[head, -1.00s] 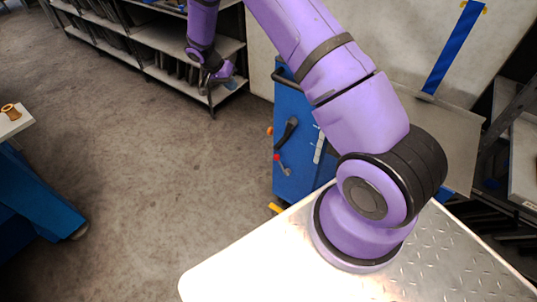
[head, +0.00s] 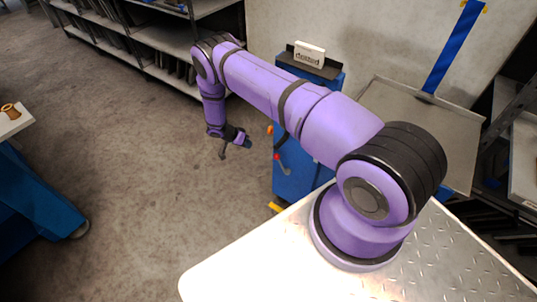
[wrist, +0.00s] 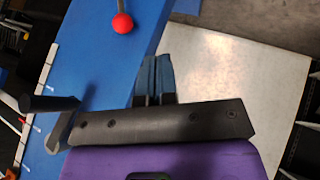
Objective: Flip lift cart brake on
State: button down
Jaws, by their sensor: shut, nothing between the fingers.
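The blue lift cart (head: 292,178) stands right of my gripper in the head view, partly covered by my arm. A lever with a red ball knob (head: 277,158) sticks out from its front. In the wrist view the red knob (wrist: 122,23) is at the top, on the blue panel (wrist: 95,65), ahead and a little left of my fingers. My gripper (head: 247,142) is shut and empty, left of the cart and apart from the knob. Its blue fingertips (wrist: 155,72) show together in the wrist view. I cannot tell which way the brake is set.
A black handle (wrist: 48,103) sticks out at the left in the wrist view, close to my gripper. Metal shelves (head: 180,45) stand behind. The floor (head: 140,170) left of the cart is clear. A blue-legged table (head: 35,200) is at the far left.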

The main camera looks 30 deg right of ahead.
aim_at(278, 155)
jog(key=s+d+f, duration=0.5)
jog(key=d+f, duration=0.1)
jog(key=d, duration=0.2)
jog(key=shift+s+f, duration=0.25)
jog(key=shift+f, duration=0.15)
dwell(0.3)
jog(key=shift+s+d+r, duration=0.3)
jog(key=shift+s+r, duration=0.15)
jog(key=shift+s, duration=0.35)
jog(key=shift+s+d+r, duration=0.3)
jog(key=shift+s+r, duration=0.2)
jog(key=shift+s, duration=0.25)
jog(key=shift+s+d+r, duration=0.3)
jog(key=shift+s+r, duration=0.15)
jog(key=shift+s, duration=0.35)
jog(key=shift+w, duration=0.1)
